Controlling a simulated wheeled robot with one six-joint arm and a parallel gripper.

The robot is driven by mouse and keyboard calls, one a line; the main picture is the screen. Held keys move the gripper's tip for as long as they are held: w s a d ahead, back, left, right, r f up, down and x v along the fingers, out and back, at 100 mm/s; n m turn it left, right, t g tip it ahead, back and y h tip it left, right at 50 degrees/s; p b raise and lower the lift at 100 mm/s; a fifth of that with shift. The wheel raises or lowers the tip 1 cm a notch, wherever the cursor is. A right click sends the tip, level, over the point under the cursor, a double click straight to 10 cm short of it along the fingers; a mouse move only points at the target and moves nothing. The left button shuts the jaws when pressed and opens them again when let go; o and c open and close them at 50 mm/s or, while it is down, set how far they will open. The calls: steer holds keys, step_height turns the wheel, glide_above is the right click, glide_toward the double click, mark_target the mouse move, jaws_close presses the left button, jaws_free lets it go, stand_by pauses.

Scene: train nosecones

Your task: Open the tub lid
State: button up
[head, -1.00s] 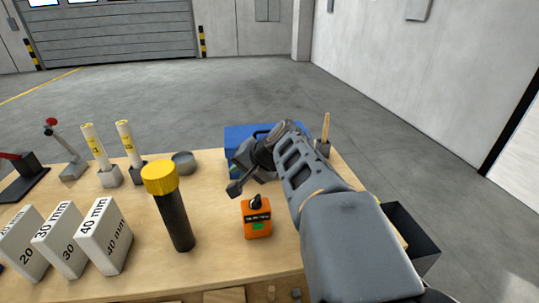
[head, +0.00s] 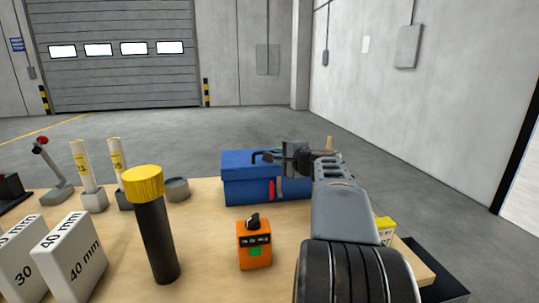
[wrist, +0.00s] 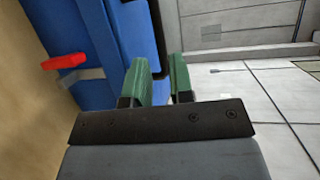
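The blue tub (head: 240,190) stands at the back right of the table, its lid down in the head view. A red latch (head: 271,189) sits on its front beside a grey strap; the latch also shows in the wrist view (wrist: 64,62). A dark handle (head: 263,156) shows at the lid's top. My gripper (head: 290,156) is at the top of the tub, close to this handle. In the wrist view its green fingers (wrist: 160,82) are apart, and a black bar (wrist: 157,30) runs down toward the gap. Whether it touches the fingers is hidden.
An orange box with a black knob (head: 254,245) and a yellow-capped black cylinder (head: 155,230) stand in front of the tub. White gauge blocks (head: 72,255) and white tubes (head: 85,170) are at left. My arm covers the table's right side.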

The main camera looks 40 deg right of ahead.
mark_target(267, 166)
steer(key=shift+w+d+f, duration=0.1)
steer(key=shift+w+f, duration=0.1)
steer(key=shift+w, duration=0.85)
steer(key=shift+w+a+f, duration=0.1)
steer(key=shift+w+f, duration=0.05)
steer(key=shift+w, duration=0.9)
steer(key=shift+w+d+f, duration=0.1)
steer(key=shift+w+f, duration=0.1)
steer(key=shift+w, duration=0.85)
steer(key=shift+c, duration=0.5)
jaws_close()
